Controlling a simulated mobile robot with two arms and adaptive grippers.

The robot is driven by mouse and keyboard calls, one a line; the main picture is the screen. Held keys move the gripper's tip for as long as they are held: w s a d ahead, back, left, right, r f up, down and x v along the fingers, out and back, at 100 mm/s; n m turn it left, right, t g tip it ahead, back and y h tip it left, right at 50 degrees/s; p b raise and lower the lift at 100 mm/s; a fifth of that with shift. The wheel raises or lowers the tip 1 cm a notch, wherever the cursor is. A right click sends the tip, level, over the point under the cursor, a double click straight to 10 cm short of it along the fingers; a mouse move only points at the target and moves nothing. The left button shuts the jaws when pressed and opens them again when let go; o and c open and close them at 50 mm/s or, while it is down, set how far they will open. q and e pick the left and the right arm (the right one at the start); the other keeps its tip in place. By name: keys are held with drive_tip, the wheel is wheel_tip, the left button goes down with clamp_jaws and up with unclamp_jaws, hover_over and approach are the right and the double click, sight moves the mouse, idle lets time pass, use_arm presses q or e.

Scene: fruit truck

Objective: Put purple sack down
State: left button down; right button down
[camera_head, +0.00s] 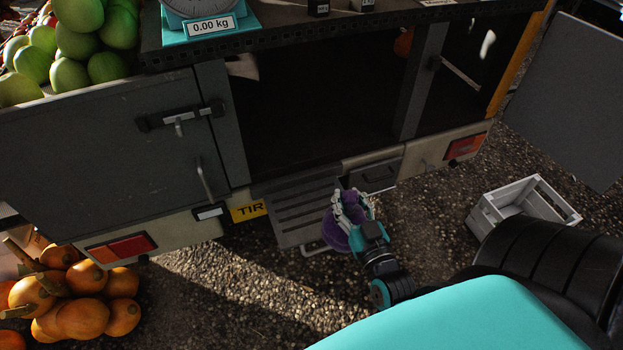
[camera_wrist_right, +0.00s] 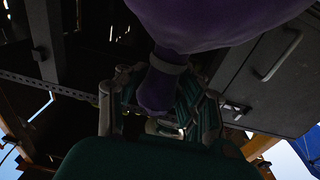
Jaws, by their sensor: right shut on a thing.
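The purple sack (camera_head: 337,229) shows in the head view at the foot of the truck's step, partly covered by my right gripper (camera_head: 352,207). In the right wrist view the purple sack (camera_wrist_right: 215,22) fills the top middle. Its narrow neck, with a pale band, lies between the fingers of my right gripper (camera_wrist_right: 160,98), which is shut on it. Whether the sack touches the step or the ground is hard to tell. My left gripper is in neither view.
The slatted step (camera_head: 297,205) hangs below the truck's open dark compartment (camera_head: 315,105). A grey crate (camera_head: 548,197) stands on the gravel at right. Orange pumpkin-like fruits (camera_head: 82,315) lie at lower left. A scale (camera_head: 205,22) and green fruits (camera_head: 75,55) sit above. Gravel between the fruits and step is clear.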

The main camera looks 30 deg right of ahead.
sight(328, 217)
drive_tip(key=w+f, duration=0.2)
drive_tip(key=w, duration=0.4)
drive_tip(key=w+f, duration=0.2)
drive_tip(key=w, duration=0.5)
drive_tip(key=shift+w+a+f, duration=0.25)
drive_tip(key=shift+w, duration=0.05)
drive_tip(key=shift+f, duration=0.1)
drive_tip(key=shift+f, duration=0.15)
drive_tip(key=c, duration=0.8)
unclamp_jaws()
drive_tip(key=v, duration=1.2)
drive_tip(key=shift+s+r, duration=0.1)
drive_tip(key=shift+r, duration=0.1)
drive_tip(key=shift+f, duration=0.1)
